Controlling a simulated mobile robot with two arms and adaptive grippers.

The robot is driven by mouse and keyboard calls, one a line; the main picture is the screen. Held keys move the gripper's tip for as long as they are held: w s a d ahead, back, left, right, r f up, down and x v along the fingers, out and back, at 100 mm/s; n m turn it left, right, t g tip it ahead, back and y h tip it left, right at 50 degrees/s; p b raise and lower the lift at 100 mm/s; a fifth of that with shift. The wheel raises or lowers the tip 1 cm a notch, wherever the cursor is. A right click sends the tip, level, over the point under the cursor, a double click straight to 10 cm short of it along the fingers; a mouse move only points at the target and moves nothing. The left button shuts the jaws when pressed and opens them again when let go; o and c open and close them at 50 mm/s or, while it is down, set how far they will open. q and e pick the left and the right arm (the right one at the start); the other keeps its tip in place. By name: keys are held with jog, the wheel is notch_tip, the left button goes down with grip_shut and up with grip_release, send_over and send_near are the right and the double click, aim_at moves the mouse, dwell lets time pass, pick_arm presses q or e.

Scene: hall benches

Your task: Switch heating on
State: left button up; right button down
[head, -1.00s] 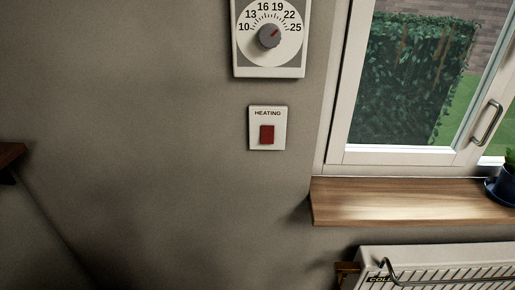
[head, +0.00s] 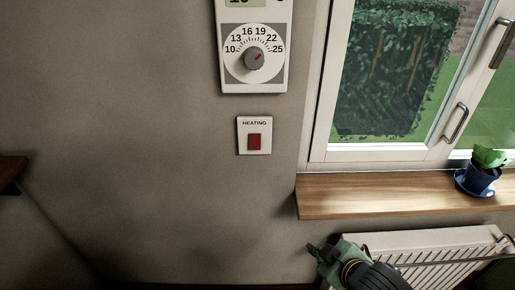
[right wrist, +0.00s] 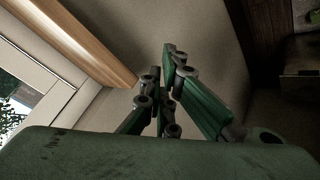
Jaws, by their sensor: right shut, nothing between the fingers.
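My right gripper (head: 312,248) is at the bottom of the head view, below and right of the switch, in front of the wall and apart from the switch. In the right wrist view its green fingers (right wrist: 167,60) are together, with nothing between them. The switch does not show in the right wrist view. My left gripper is not in view.
A wooden window sill (head: 390,196) juts out right of the switch, with a potted plant (head: 482,172) on it. A white radiator (head: 430,245) is below the sill. The wall around and left of the switch is clear. A brown ledge (head: 10,172) shows at the left edge.

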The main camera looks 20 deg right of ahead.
jog(key=w+a+r+n+t+y, duration=0.2)
jog(key=r+n, duration=0.5)
jog(key=r, duration=0.4)
jog(key=w+a+r+n+t+y, duration=0.2)
jog(key=w+a+r+n+y, duration=0.3)
jog(key=r, duration=0.6)
jog(key=n+y, duration=0.1)
jog(key=n, duration=0.1)
jog(key=shift+w+a+r+n+t, duration=0.15)
jog(key=shift+w+r+n+t, duration=0.1)
jog(key=shift+w+n+t, duration=0.15)
jog(key=shift+w, duration=0.1)
send_near(255, 142)
jog(key=w+a+f, duration=0.2)
jog(key=w+a, duration=0.1)
jog(key=a, duration=0.3)
jog(key=shift+w+d+f, duration=0.15)
